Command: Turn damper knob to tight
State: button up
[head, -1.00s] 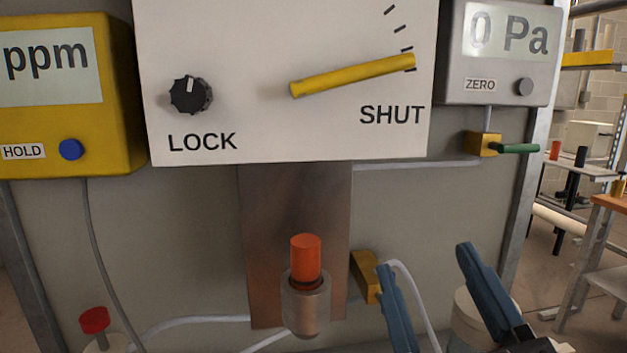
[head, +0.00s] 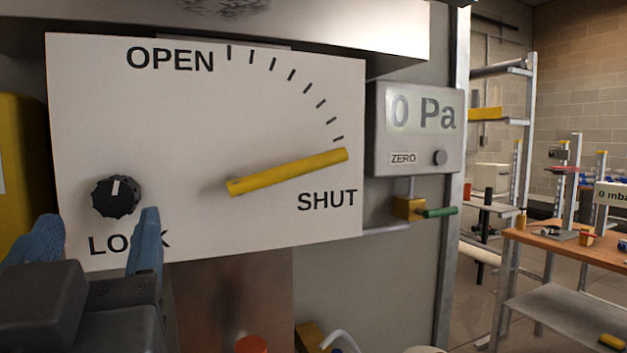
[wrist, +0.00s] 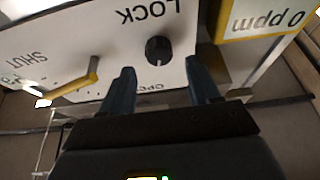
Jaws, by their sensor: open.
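The black damper knob (head: 116,196) sits on the white panel (head: 190,110) above the word LOCK, its white mark pointing about straight up. A yellow lever (head: 288,172) on the same panel points right, a little above SHUT. My gripper (head: 95,235) is open and empty at the lower left in the head view, and its right finger covers part of the word LOCK. In the wrist view the knob (wrist: 158,50) shows upside down between and beyond the two open fingers (wrist: 160,85). The fingers look apart from the knob.
A grey 0 Pa meter (head: 420,128) with a ZERO button hangs right of the panel. A green-handled valve (head: 440,212) sits below it. A yellow ppm box (wrist: 268,20) is beside the panel. A workbench (head: 570,245) stands far right.

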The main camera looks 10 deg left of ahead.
aim_at(115, 201)
jog(key=shift+p+x, duration=0.75)
jog(key=shift+x, duration=1.45)
jog(key=shift+d, duration=0.1)
jog(key=c, duration=1)
